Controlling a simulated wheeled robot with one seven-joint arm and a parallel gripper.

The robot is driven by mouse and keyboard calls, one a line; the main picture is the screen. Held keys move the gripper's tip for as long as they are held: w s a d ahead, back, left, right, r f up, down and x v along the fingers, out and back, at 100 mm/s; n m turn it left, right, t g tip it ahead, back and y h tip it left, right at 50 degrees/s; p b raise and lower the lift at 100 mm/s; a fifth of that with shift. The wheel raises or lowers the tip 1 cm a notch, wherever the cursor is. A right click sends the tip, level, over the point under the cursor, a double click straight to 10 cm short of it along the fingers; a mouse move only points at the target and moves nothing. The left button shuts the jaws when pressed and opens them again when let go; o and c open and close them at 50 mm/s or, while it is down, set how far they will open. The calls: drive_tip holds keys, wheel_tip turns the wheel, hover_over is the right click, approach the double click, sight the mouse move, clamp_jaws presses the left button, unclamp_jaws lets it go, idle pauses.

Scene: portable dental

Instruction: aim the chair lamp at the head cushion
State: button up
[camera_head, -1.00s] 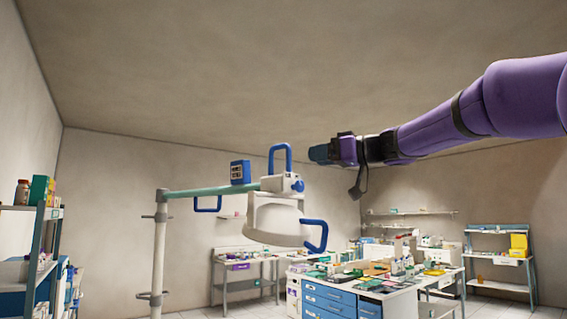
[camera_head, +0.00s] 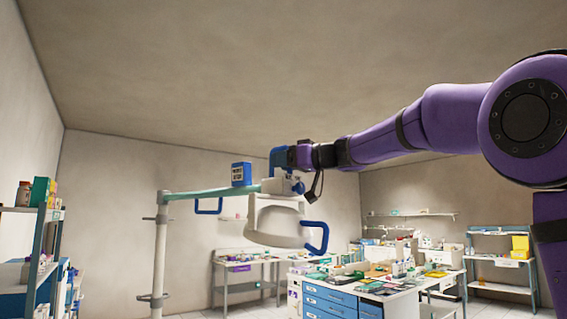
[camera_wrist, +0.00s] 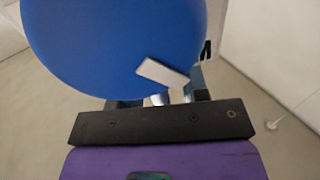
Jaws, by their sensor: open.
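The chair lamp is a white lamp head (camera_head: 275,222) hanging from a pale green arm (camera_head: 205,192) on a white post. It has a blue loop handle (camera_head: 273,160) on top, a blue handle at lower right (camera_head: 318,236) and another at left (camera_head: 208,207). My gripper (camera_head: 284,157) is open at the top handle, overlapping its right side. In the wrist view, a large blue rounded surface (camera_wrist: 115,40), apparently this handle, fills the space before my open fingers (camera_wrist: 162,98). Contact cannot be told. The head cushion is not in view.
A blue box (camera_head: 241,174) sits on the lamp arm, left of the handle. The white post (camera_head: 160,255) stands at left. A cluttered workbench with blue drawers (camera_head: 330,299) is below right, and a shelf rack (camera_head: 44,250) stands at far left.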

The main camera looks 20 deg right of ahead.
clamp_jaws()
drive_tip(key=shift+d, duration=0.1)
